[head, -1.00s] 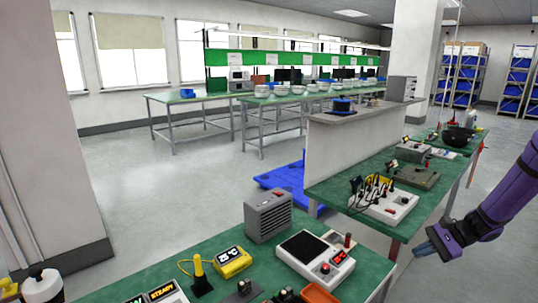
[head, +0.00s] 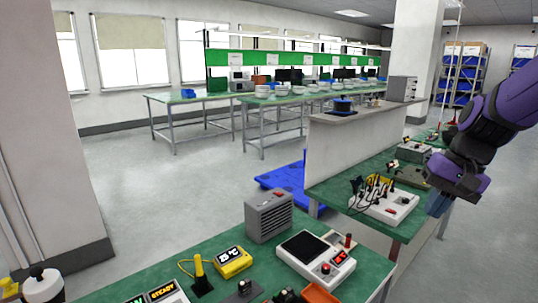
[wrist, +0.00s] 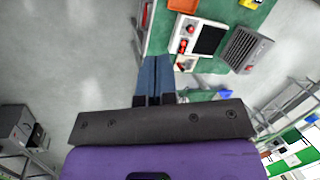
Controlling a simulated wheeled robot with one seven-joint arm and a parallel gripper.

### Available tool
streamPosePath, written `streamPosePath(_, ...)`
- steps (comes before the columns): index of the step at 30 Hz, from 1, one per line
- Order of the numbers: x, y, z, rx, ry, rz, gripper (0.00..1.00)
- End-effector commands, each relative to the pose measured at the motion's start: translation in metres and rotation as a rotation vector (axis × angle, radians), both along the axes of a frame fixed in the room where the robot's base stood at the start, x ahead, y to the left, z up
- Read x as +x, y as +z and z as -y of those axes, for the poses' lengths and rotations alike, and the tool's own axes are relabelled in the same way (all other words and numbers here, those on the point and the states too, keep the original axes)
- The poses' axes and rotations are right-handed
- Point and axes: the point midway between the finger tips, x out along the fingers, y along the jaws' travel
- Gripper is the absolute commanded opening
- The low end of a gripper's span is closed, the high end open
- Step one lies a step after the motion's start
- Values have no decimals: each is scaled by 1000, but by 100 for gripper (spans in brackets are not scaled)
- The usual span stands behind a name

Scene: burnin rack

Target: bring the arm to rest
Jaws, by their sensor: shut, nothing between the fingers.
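My gripper (head: 438,204) is at the right of the head view, at the end of my purple and dark arm. It hangs in front of the right bench, near its edge. In the wrist view my gripper (wrist: 155,72) shows its two blue-grey fingers side by side, closed together with nothing held. The fingertips point toward the green bench top, apart from the things on it.
The near green bench (head: 217,270) carries a grey heater-like box (head: 268,216), a white scale-like device (head: 315,258) and a yellow meter (head: 232,262). A white device with several plugs (head: 384,204) stands on the right bench. A blue pallet (head: 283,180) lies on the floor.

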Motion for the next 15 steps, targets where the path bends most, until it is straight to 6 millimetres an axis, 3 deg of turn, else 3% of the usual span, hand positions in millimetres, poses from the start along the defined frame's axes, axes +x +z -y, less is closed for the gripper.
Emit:
streamPosePath(6,-46,35,-14,-131,108,130,0)
streamPosePath(15,-107,65,-22,-285,234,315,0)
